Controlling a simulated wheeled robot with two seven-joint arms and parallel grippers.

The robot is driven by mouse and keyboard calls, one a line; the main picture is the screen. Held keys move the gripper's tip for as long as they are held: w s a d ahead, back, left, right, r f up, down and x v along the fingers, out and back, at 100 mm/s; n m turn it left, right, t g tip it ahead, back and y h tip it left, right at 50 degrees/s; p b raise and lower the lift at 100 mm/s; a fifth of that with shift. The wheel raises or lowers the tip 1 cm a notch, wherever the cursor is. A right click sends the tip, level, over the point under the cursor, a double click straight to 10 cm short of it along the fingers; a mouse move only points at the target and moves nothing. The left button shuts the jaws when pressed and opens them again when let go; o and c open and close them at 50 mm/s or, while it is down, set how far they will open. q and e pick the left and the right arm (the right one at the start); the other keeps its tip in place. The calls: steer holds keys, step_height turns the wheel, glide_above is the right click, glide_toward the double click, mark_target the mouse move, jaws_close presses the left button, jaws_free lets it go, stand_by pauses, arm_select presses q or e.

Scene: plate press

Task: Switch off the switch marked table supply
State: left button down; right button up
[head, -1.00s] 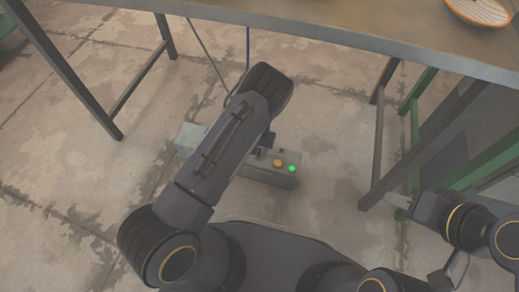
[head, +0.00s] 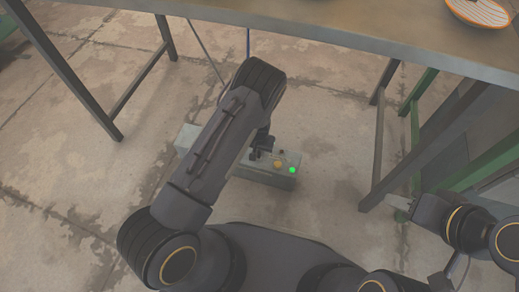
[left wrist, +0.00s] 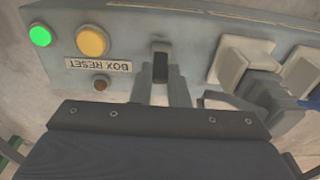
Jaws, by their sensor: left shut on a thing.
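A grey switch box (head: 270,178) is on the floor below the table. In the left wrist view the box (left wrist: 205,22) shows a dark switch lever (left wrist: 160,64) in a pale plate; no table supply marking is readable. My left gripper (left wrist: 160,88) has its fingers on either side of this lever and is shut on it. In the head view my left gripper (head: 261,150) is at the box's top, partly hidden by my arm. My right gripper (head: 398,202) is far to the right, away from the box; its jaws are too small to judge.
The box also has a lit green lamp (left wrist: 40,35), a yellow button (left wrist: 92,40), an upside-down BOX RESET label (left wrist: 97,65), a small brown knob (left wrist: 101,83) and sockets with plugs (left wrist: 262,85). A table (head: 330,22) stands behind, with a plate (head: 480,12) on it.

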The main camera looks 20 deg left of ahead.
mark_target(259, 156)
arm_select(q)
steer(key=shift+s+f+t+b, duration=0.1)
steer(key=shift+s+t+b, duration=0.3)
steer(key=shift+t, duration=0.2)
steer(key=t+b, duration=0.1)
steer(key=s+t+b, duration=0.1)
steer(key=b, duration=0.1)
steer(key=shift+s+f+t, duration=0.1)
steer(key=shift+f+t, duration=0.1)
steer(key=shift+t, duration=0.1)
steer(key=shift+s+t+b, duration=0.4)
steer(key=shift+t+b, duration=0.1)
steer(key=shift+t, duration=0.4)
steer(key=shift+s+t, duration=0.4)
steer(key=shift+t, duration=0.6)
steer(key=shift+s+f+t, duration=0.1)
steer(key=shift+s+t, duration=0.1)
steer(key=shift+t, duration=0.5)
steer(key=c, duration=1.5)
jaws_free()
steer(key=shift+o, duration=0.5)
